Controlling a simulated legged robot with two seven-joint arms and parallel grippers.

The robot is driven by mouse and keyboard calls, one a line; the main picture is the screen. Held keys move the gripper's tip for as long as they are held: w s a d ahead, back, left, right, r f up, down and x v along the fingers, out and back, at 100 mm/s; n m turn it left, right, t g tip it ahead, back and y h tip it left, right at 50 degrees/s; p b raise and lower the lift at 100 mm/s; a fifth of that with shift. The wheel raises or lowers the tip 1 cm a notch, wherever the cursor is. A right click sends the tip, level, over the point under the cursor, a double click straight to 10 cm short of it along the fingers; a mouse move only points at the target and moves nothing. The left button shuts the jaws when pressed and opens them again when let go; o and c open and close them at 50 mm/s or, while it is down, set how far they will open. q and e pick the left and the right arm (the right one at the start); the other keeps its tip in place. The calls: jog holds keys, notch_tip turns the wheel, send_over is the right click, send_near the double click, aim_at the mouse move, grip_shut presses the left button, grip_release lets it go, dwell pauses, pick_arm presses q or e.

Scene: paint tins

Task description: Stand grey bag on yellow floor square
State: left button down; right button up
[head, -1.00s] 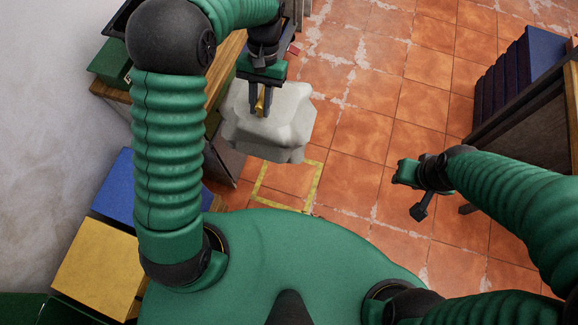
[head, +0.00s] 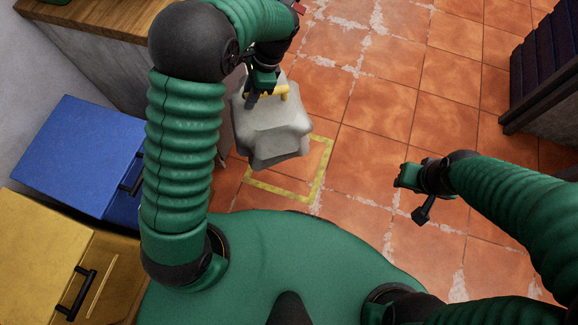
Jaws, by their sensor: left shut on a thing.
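The grey bag (head: 272,132) hangs from my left gripper (head: 262,95), which is shut on its yellow handle (head: 281,92). The bag looks upright, with its lower end over the far left part of the yellow floor square (head: 321,178). The square is a yellow outline on the tiles, and the bag hides part of it. I cannot tell how high the bag is above the floor. My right gripper (head: 411,193) is at the right, away from the bag, with its fingers apart and nothing between them.
A blue box with a black handle (head: 75,155) and a yellow one (head: 50,262) stand at the left. A wooden-topped counter (head: 118,18) is at the upper left. A dark shelf unit (head: 545,75) is at the upper right. The tiled floor between is clear.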

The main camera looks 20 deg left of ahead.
pick_arm(q)
jog(key=f+m+t+b, duration=0.1)
jog(key=f+m+b, duration=0.2)
jog(key=f+b, duration=0.1)
jog(key=d+f+m+t+b, duration=0.1)
jog(key=f+m+b, duration=0.2)
jog(key=f, duration=0.4)
jog(key=f+m+t+b, duration=0.1)
jog(key=f+m+b, duration=0.3)
jog(key=f+b, duration=0.1)
jog(key=shift+w+d+f+t, duration=0.3)
jog(key=shift+w+d+f, duration=0.1)
jog(key=shift+f, duration=0.25)
jog(key=s+d+f+m+t+h+b, duration=0.1)
jog(key=s+d+f+m+b, duration=0.15)
jog(key=f+m+b, duration=0.35)
jog(key=s+d+f+m+t+h+b, duration=0.1)
jog(key=d+f+m+t+b, duration=0.15)
jog(key=f+m+b, duration=0.4)
jog(key=w+f+n+p, duration=0.1)
jog(key=w+f+p, duration=0.2)
jog(key=w, duration=0.5)
jog(key=w+f+n+p, duration=0.1)
jog(key=w+f+p, duration=0.2)
jog(key=w, duration=0.4)
jog(key=shift+w+f+g+p, duration=0.3)
jog(key=shift+w+f+g, duration=0.05)
jog(key=shift+w+f, duration=0.05)
jog(key=c, duration=1.3)
grip_release()
